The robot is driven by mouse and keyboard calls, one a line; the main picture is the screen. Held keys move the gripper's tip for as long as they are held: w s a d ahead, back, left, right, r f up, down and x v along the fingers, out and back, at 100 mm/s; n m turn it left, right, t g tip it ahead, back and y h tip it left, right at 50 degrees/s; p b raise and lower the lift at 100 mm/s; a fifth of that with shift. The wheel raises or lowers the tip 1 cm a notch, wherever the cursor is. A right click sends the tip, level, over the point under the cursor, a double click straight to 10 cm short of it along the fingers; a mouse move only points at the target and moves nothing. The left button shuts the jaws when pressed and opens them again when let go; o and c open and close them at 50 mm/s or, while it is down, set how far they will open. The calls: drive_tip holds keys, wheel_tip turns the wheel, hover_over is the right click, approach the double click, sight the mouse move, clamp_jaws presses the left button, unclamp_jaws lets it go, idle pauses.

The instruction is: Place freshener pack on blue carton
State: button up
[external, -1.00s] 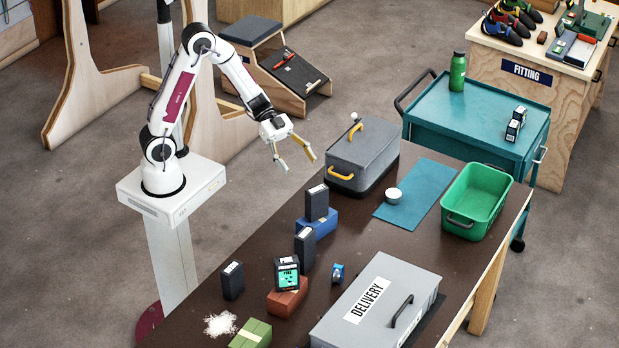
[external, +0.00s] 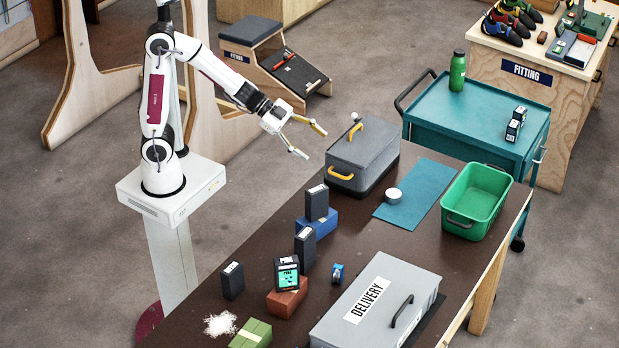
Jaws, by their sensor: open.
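The blue carton (external: 322,226) lies on the brown table, and a plain black pack (external: 317,202) stands upright on top of it. Another black pack (external: 287,273), with a teal picture face and a label that seems to read PINE, stands on a red-brown carton (external: 288,303); it looks like the freshener pack. Two more plain black packs stand upright nearby, one close to the blue carton (external: 305,248) and one at the table's left (external: 232,281). My gripper (external: 311,143) is open and empty, in the air up and left of the grey toolbox, apart from every pack.
The grey toolbox (external: 378,150) with yellow handles stands behind the blue carton. A grey DELIVERY box (external: 350,335), a blue tape roll (external: 337,274), a green carton (external: 251,334) and white granules (external: 220,324) occupy the front. A green bin (external: 484,190) and teal mat (external: 428,190) are right.

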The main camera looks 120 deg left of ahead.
drive_tip(key=s+d+r+n+g+y, duration=0.2)
drive_tip(key=s+d+r+n+y, duration=0.1)
drive_tip(key=s+d+r, duration=0.3)
drive_tip(key=s+d+f+g+h, duration=0.2)
drive_tip(key=s+d, duration=0.6)
drive_tip(key=s, duration=0.1)
drive_tip(key=s+d+f+g+h, duration=0.2)
drive_tip(key=s+d, duration=0.6)
drive_tip(key=s, duration=0.1)
drive_tip(key=shift+s+d+f+h, duration=0.3)
drive_tip(key=shift+f, duration=0.05)
